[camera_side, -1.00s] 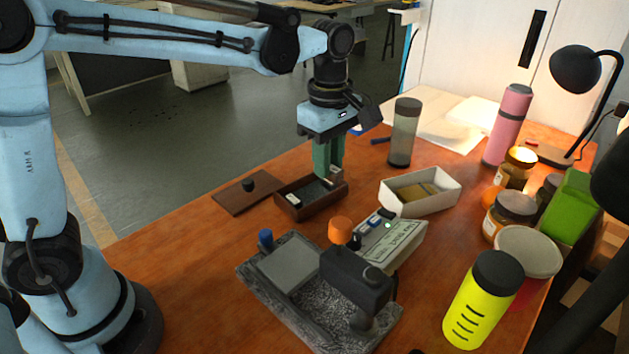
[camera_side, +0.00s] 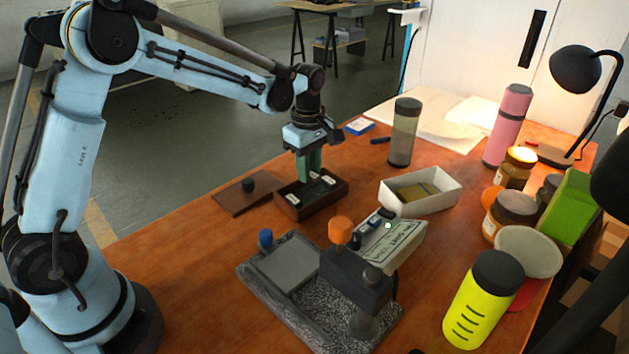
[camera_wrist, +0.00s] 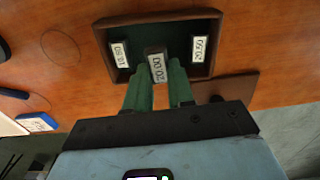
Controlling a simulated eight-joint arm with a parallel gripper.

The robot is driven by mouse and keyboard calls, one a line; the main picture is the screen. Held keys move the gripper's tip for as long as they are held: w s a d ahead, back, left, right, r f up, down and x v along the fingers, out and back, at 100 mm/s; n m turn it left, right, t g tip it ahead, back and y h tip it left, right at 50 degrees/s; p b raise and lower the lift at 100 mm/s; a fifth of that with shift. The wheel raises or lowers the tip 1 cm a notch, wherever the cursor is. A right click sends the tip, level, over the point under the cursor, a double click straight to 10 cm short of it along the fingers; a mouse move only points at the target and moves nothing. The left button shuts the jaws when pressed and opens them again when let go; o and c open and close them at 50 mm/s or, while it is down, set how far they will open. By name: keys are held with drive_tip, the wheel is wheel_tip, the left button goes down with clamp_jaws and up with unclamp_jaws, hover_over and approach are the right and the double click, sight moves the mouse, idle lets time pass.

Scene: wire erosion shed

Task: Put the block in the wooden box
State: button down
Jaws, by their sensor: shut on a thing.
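The wooden box (camera_side: 337,197) is dark brown, open and dark-lined, on the table left of centre in the side view. It also shows at the top of the wrist view (camera_wrist: 123,77). Two labelled blocks lie in it, one at each end (camera_wrist: 119,54) (camera_wrist: 199,48). My gripper (camera_side: 310,172) has green fingers pointing down over the box's middle. It is shut on a small dark block with a white label reading 20.00 (camera_wrist: 157,66), between the two end blocks in the wrist view. Whether the held block touches the box floor, I cannot tell.
A brown lid (camera_side: 232,200) with a black knob lies left of the box. A white open box (camera_side: 445,203) stands right of it. A grey stone plate with a gauge stand (camera_side: 262,293) is in front. Bottles and jars crowd the right side.

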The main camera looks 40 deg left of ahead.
drive_tip(key=shift+f, duration=1.95)
drive_tip(key=shift+f, duration=0.1)
drive_tip(key=c, duration=1)
unclamp_jaws()
